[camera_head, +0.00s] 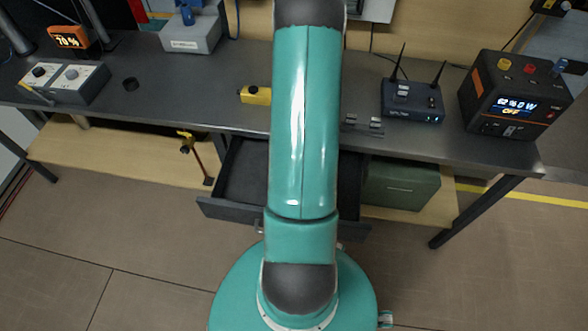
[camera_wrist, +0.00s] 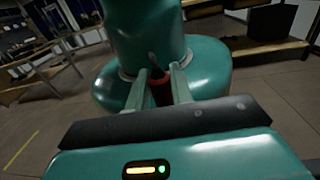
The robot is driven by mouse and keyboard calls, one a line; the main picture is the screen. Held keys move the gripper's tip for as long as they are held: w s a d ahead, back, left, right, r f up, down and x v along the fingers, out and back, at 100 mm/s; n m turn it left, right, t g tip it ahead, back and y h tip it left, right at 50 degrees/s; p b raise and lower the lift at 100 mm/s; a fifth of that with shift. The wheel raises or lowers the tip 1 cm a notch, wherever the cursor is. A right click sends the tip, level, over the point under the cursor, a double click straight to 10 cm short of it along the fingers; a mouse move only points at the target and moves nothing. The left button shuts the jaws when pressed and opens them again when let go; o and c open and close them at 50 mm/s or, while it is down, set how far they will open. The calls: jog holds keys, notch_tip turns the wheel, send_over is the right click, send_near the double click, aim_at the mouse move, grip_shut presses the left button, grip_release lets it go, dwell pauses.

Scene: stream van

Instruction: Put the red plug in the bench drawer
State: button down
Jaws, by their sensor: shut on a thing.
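The red plug (camera_wrist: 161,92) shows in the wrist view between the two pale fingers of my gripper (camera_wrist: 159,74). The fingers are shut on it, and its dark end points away from the camera. The plug is held in the air with my own teal body behind it. The bench drawer (camera_head: 228,213) is pulled out under the dark bench top in the head view. Its dark inside looks empty where it shows, but my arm hides the middle. My gripper and the held plug are not in the head view.
On the bench (camera_head: 225,118) stand a yellow block (camera_head: 256,95), a router with two antennas (camera_head: 412,103) and a black power unit (camera_head: 515,100). A grey box with knobs (camera_head: 66,82) is at the left. A green case (camera_head: 401,186) sits on the lower shelf.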

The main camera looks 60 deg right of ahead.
jog(key=w+d+r+m+t+h, duration=0.1)
jog(key=w+d+m+t+h, duration=0.8)
jog(key=m+t, duration=1)
jog(key=n+t+y, duration=0.2)
jog(key=n+t, duration=0.1)
send_over(245, 189)
jog(key=shift+f, duration=6.45)
jog(key=shift+f, duration=0.1)
jog(key=shift+f, duration=0.35)
jog(key=shift+f, duration=0.15)
